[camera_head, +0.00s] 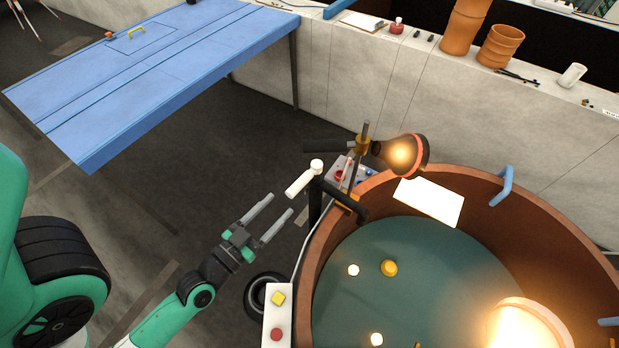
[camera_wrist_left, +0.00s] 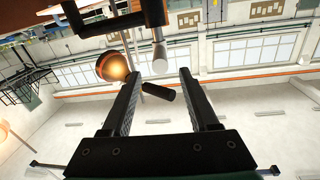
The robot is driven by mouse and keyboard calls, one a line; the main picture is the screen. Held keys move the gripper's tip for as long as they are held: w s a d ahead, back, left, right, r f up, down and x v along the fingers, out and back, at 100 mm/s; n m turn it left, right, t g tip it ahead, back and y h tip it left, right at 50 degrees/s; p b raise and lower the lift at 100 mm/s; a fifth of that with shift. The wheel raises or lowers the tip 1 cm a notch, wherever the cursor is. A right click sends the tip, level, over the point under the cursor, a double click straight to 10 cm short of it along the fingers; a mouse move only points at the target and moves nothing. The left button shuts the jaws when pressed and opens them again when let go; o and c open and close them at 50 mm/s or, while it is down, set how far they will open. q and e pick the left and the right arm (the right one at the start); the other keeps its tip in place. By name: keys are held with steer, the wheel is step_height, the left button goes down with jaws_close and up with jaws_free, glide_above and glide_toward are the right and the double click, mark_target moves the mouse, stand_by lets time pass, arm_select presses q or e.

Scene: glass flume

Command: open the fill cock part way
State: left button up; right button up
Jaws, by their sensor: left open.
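The fill cock is a black standpipe (camera_head: 315,205) with a black spout (camera_head: 342,198) reaching over the rim of the brown tank (camera_head: 322,240). Its white lever handle (camera_head: 299,184) on top points toward the lower left. My left gripper (camera_head: 280,204) is open and empty, its two grey fingers pointing up and right toward the handle, apart from it. In the left wrist view the gap between the fingers (camera_wrist_left: 160,74) is open. The pale handle end (camera_wrist_left: 160,57) shows beyond and between the fingertips. My right gripper is not in view.
A lit lamp (camera_head: 404,155) on a clamp stand rises just behind the cock. A switch box with yellow and red buttons (camera_head: 277,315) hangs at the tank's left side. A blue table (camera_head: 150,70) stands at upper left. The dark floor between is clear.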

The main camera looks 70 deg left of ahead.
mark_target(289, 194)
arm_select(q)
steer(key=shift+w+a+r, duration=0.1)
steer(key=shift+w+r, duration=0.05)
steer(key=shift+w, duration=0.05)
steer(key=p+x, duration=0.1)
steer(key=x, duration=0.1)
steer(key=p+x, duration=0.2)
steer(key=shift+w+a+r, duration=0.15)
steer(key=shift+w+r, duration=0.1)
steer(key=x, duration=0.2)
steer(key=p+x, duration=0.1)
steer(key=x, duration=0.3)
steer(key=shift+f+p, duration=0.3)
steer(key=shift+p, duration=0.05)
steer(key=shift+w+a, duration=0.15)
steer(key=shift+w, duration=0.2)
steer(key=shift+f, duration=0.1)
jaws_close()
